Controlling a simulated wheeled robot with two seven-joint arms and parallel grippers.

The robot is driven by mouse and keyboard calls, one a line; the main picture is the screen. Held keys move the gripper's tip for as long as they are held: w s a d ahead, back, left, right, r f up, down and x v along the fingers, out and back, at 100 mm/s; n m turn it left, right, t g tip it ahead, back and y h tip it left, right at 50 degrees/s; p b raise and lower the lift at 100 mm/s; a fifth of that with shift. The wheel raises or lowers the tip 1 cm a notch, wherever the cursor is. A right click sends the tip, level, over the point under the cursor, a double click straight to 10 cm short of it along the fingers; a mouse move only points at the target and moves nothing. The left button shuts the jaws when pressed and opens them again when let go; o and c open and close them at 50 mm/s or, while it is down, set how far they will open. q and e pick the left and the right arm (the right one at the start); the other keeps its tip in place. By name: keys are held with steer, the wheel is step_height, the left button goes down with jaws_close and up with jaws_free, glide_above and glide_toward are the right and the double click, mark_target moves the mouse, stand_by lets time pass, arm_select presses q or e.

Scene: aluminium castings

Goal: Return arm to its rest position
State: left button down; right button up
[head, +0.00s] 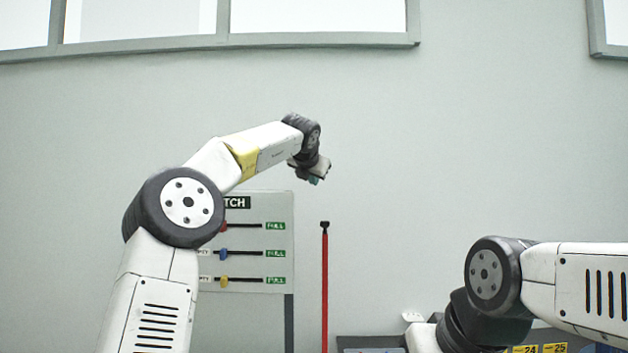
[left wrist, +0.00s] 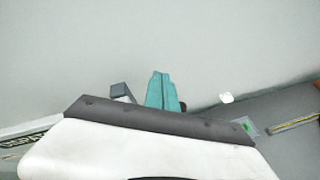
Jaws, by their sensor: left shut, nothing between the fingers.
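My left arm rises from the lower left in the head view, bends at its elbow and reaches toward the middle. Its gripper (head: 315,181) is small there, hanging in front of the bare wall. In the left wrist view the teal fingers of the left gripper (left wrist: 161,90) lie side by side, shut, with nothing between them. My right arm comes in from the right edge of the head view and bends down at the lower right. Its gripper is out of view.
A board (head: 265,205) with red, blue and yellow sliders stands behind my left arm. A red post (head: 325,285) stands to its right. A dark surface with yellow labels 24 (head: 525,349) and 25 (head: 555,348) lies at the lower right. The wall's middle is clear.

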arm_select(q)
steer(key=s+d+r+m+t, duration=0.1)
steer(key=s+r+m+t, duration=0.4)
steer(key=s+r+m, duration=0.55)
steer(key=s+d+f+m+h, duration=0.2)
steer(key=s+m+h, duration=0.3)
steer(key=s+m, duration=0.25)
steer(key=s+a+f+m+g+y, duration=0.1)
steer(key=s+a+f+m+g, duration=0.3)
steer(key=s+f, duration=0.6)
steer(key=s+a+f+m+g+y, duration=0.2)
steer(key=s+a+f+m+g, duration=0.2)
steer(key=s+f, duration=0.5)
steer(key=s+a+f+m+g+y, duration=0.1)
steer(key=s+a+f+m+g, duration=0.2)
steer(key=s+a+f, duration=0.5)
step_height(320, 180, down, 10)
steer(key=s+m, duration=0.1)
steer(key=s, duration=0.1)
steer(key=shift+s+f+g, duration=0.15)
steer(key=shift+s+g, duration=0.2)
steer(key=shift+g, duration=0.05)
